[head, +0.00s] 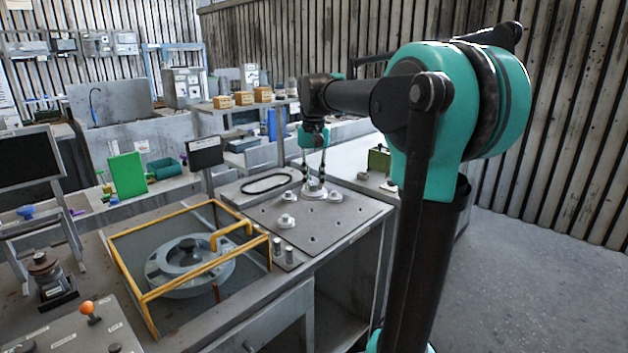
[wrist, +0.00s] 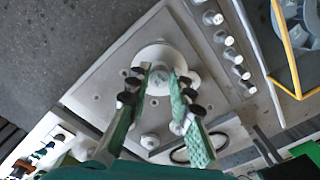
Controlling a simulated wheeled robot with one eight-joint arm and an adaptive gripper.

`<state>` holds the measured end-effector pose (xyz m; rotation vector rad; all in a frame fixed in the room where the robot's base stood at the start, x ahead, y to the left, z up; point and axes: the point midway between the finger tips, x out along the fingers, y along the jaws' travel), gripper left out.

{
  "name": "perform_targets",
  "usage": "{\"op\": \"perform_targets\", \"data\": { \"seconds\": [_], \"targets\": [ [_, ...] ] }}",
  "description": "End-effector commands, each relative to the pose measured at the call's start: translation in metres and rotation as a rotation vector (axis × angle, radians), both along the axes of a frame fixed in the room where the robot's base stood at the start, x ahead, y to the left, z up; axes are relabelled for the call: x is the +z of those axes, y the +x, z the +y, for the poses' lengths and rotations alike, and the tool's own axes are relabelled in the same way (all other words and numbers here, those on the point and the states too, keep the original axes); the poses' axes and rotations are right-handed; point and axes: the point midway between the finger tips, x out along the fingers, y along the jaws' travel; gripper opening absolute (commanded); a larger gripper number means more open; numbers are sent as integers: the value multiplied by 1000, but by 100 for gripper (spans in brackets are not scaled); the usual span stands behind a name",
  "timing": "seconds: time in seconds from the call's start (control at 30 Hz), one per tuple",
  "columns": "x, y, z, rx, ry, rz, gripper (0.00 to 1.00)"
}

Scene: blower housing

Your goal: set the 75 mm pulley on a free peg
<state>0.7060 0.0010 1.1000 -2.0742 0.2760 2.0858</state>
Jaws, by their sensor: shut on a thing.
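My gripper (head: 314,176) points straight down over the grey board at the table's right end. It is shut on a pale grey pulley (head: 314,191), a wide disc with a raised hub; its size mark cannot be read. In the wrist view the fingertips (wrist: 161,72) sit on both sides of the hub, and the disc (wrist: 154,54) spreads beyond them. The pulley is at or just above the board (head: 345,225); I cannot tell whether it touches. Smaller pale pulleys stand around it, one at right (head: 335,196) and one in front (head: 287,221). What lies under the held pulley is hidden.
A black belt loop (head: 266,184) lies behind the board. Several short metal cylinders (wrist: 231,54) line the board's edge. A yellow frame (head: 150,295) surrounds a round housing (head: 160,265) at left. The board's front right part is clear, with small dark holes.

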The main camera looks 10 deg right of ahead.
Motion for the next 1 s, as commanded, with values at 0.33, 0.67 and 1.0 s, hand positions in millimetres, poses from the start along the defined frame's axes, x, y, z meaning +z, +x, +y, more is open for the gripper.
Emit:
{"op": "perform_targets", "data": {
  "seconds": [0.33, 0.67, 1.0],
  "targets": [
    [-21, 0, 0, 0, 0, 0, 0],
    [-57, 0, 0, 0, 0, 0, 0],
    [-94, 0, 0, 0, 0, 0, 0]
  ]
}}
